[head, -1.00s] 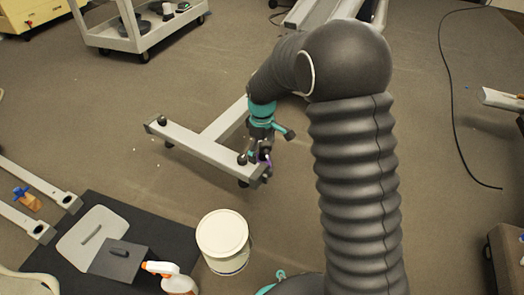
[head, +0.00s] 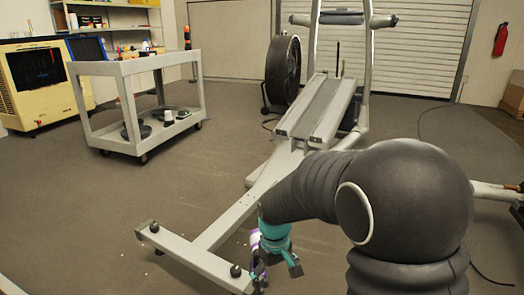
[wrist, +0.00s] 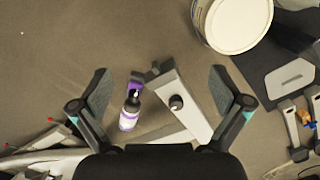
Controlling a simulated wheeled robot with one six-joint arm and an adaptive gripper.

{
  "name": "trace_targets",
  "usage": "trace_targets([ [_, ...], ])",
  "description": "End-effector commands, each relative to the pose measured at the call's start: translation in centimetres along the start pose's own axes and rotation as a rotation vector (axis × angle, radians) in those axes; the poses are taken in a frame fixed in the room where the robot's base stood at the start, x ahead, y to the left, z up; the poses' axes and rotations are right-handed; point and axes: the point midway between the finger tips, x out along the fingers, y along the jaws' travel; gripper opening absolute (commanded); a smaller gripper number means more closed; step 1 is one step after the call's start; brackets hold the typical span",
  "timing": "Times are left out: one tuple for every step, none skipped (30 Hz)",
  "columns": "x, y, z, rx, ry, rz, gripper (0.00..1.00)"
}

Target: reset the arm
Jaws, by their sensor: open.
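My gripper (wrist: 160,82) is open in the wrist view, its two dark fingers spread wide with nothing held between them. It points down toward the floor over the end of the elliptical's grey foot bar (wrist: 180,100). A bottle with a purple top and white label (wrist: 130,110) shows between the fingers, beside the bar and apart from both fingers. In the head view my arm reaches forward and down, and the teal wrist (head: 275,238) is near the right end of the foot bar (head: 190,258). My fingertips are mostly hidden there.
The elliptical frame (head: 312,110) stands ahead, with a black fan (head: 283,75) behind it. A grey cart (head: 130,72) and a yellow cabinet (head: 35,85) are at the left. A white-lidded bucket (wrist: 236,22) is at the wrist view's top right. Open floor lies left of the foot bar.

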Motion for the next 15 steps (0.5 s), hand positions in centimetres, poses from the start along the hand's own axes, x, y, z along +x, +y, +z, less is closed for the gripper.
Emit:
trace_targets([
  [-1.8,0.2,1.4,0.037,0.018,0.003,1.0],
  [-2.6,0.3,2.2,0.06,0.026,0.005,1.0],
  [-3.6,0.3,3.2,0.09,0.039,0.007,1.0],
  [-4.4,0.4,4.0,0.112,0.048,0.009,1.0],
  [-5.1,0.5,4.8,0.134,0.058,0.01,1.0],
  [-6.1,0.6,5.9,0.161,0.072,0.012,1.0],
  [-6.8,0.6,6.7,0.182,0.083,0.014,1.0],
  [-7.5,0.6,7.4,0.2,0.094,0.015,1.0],
  [-8.3,0.7,8.5,0.226,0.109,0.018,1.0],
  [-9.0,0.7,9.2,0.243,0.121,0.019,1.0],
  [-9.6,0.7,10.0,0.26,0.133,0.021,1.0],
  [-10.4,0.7,11.0,0.283,0.15,0.024,1.0],
  [-11.0,0.8,11.7,0.298,0.164,0.026,1.0],
  [-11.5,0.8,12.4,0.313,0.176,0.028,1.0],
  [-12.3,0.8,13.4,0.333,0.195,0.031,1.0],
])
